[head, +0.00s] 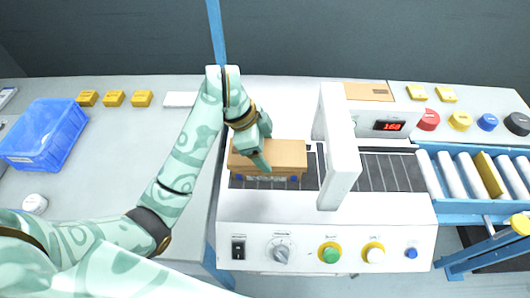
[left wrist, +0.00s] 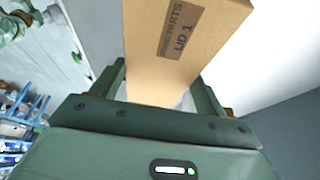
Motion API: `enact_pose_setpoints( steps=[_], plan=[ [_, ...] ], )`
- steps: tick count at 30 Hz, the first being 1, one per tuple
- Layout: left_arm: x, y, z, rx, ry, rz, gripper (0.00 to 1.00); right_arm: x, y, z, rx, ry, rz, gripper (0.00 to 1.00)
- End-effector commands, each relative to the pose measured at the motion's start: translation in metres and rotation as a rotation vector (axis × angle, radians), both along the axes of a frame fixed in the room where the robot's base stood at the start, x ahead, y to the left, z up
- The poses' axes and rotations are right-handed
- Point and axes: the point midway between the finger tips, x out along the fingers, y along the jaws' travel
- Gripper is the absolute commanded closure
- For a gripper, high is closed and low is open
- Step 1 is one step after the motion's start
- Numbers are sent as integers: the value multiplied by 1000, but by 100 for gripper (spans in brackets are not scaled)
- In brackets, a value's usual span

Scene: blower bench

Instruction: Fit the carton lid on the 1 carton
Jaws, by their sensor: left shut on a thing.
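My left gripper (head: 261,160) is shut on the brown cardboard carton lid (head: 285,148). The lid is over the left end of the machine's dark belt. In the left wrist view, the lid (left wrist: 185,50) is between the gripper's two fingers (left wrist: 165,95) and bears the print "PARTS LID 1". Just below the lid in the head view is a narrow strip with pale and blue bits. I cannot tell whether this is the carton or whether the lid touches anything beneath. My right gripper is not in view.
The white machine's upright arch (head: 338,150) stands close right of the lid. Its front panel (head: 315,240) has knobs and buttons. A flat brown cardboard piece (head: 368,91) lies behind. A blue crate (head: 42,135) and several yellow blocks (head: 114,98) are at left; rollers (head: 475,175) are at right.

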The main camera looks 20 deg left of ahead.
Motion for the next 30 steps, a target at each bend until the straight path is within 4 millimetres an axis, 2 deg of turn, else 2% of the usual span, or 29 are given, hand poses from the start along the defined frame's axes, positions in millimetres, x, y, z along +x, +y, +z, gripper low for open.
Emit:
enact_pose_setpoints(
  steps=[1, 3, 11, 21, 22, 24, 30],
  plan=[
    [0, 1, -13, 2, 3, 0, 52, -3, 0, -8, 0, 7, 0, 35],
    [0, 0, -16, 1, 2, 1, 52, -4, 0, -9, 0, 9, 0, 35],
    [0, 0, -14, 0, -1, 0, 52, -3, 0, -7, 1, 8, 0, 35],
    [0, 0, -24, -1, -1, 1, 52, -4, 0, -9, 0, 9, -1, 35],
    [0, 0, -24, 0, -1, 2, 21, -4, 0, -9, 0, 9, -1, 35],
    [0, 0, -24, 1, -2, 1, 4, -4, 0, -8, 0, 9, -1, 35],
    [0, 0, -23, 0, -1, 0, 4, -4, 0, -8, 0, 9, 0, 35]
  ],
)
